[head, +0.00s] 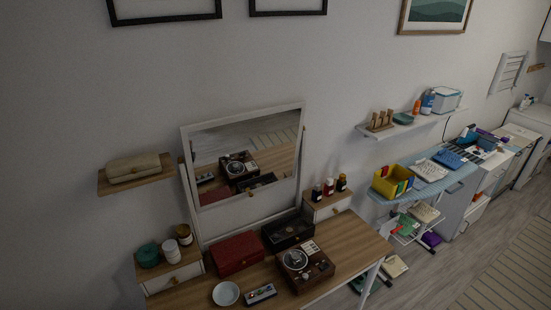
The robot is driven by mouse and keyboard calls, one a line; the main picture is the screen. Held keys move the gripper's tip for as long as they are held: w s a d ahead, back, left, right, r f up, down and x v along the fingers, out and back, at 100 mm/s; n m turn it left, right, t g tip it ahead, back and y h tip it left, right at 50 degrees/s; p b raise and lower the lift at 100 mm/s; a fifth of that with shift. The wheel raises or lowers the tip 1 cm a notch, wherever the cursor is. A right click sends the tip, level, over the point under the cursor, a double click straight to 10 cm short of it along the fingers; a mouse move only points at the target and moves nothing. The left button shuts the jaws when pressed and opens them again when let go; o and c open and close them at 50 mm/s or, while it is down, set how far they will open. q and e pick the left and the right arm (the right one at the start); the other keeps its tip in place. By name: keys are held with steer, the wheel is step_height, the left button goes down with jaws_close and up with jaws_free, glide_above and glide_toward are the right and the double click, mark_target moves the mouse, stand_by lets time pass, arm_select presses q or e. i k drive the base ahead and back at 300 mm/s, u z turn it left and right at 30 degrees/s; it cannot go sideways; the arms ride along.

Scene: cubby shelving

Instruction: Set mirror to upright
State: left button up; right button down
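The mirror (220,150) is a white-framed rectangular panel held between two side posts of a white stand at the back of a wooden dressing table (345,243). Its top edge leans out from the posts, so it looks tilted rather than in line with them. Its glass reflects a record player, boxes and a striped rug. Neither of my grippers shows in the head view.
A record player (306,265), red box (237,253), black box (287,231) and white bowl (226,293) stand before the mirror. Small drawer units (328,205) with bottles flank it. A wall shelf (137,181) is at left; an ironing board (425,181) stands right.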

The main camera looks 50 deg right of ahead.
mark_target(228, 157)
steer(key=z, duration=0.8)
steer(key=i, duration=0.4)
steer(key=z, duration=0.25)
